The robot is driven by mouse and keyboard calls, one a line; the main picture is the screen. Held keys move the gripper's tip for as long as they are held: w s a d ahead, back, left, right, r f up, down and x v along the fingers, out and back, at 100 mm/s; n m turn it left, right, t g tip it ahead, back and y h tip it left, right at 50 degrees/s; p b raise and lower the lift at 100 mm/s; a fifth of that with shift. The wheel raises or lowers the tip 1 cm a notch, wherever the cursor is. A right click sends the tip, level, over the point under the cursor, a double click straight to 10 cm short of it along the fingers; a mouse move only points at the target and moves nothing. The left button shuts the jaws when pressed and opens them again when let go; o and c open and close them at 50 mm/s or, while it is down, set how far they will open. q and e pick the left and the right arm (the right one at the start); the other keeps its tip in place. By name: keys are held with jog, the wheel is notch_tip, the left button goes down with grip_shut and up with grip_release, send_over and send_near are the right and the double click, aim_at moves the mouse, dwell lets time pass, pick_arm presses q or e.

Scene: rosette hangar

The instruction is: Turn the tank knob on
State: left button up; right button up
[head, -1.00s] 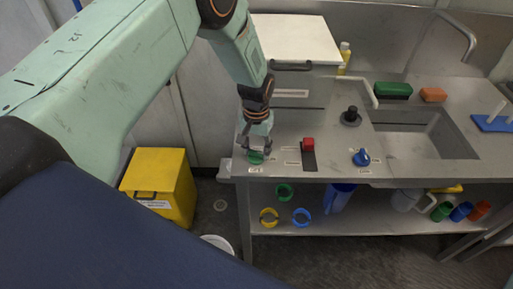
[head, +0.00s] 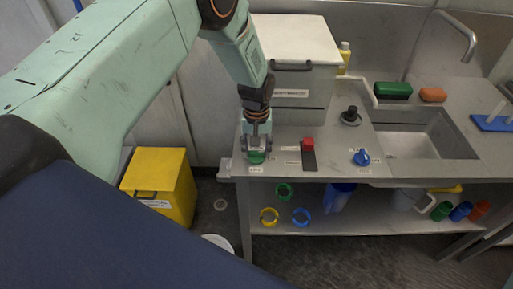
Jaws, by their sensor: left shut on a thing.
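A green knob (head: 256,157) sits at the front left of the steel counter (head: 335,162), with a small label in front of it. My left gripper (head: 258,146) reaches down from above and is shut on this green knob, its fingers hiding much of it. A blue knob (head: 361,158) sits farther right on the counter, also with small labels. The labels are too small for me to read, so I cannot tell by words which knob is the tank's. My right gripper is out of view.
A red switch (head: 308,142) on a dark plate stands between the knobs. Behind are a black round fitting (head: 351,116), a white-topped box (head: 295,38) and the sink (head: 415,144). A yellow bin (head: 158,185) stands on the floor at left. Colored rings lie on the lower shelf.

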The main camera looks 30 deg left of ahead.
aim_at(256, 151)
pick_arm(q)
jog(key=shift+w+r, duration=0.15)
jog(key=o, duration=1.2)
jog(key=shift+s, duration=0.2)
jog(key=shift+c, duration=0.2)
notch_tip(256, 151, up, 12)
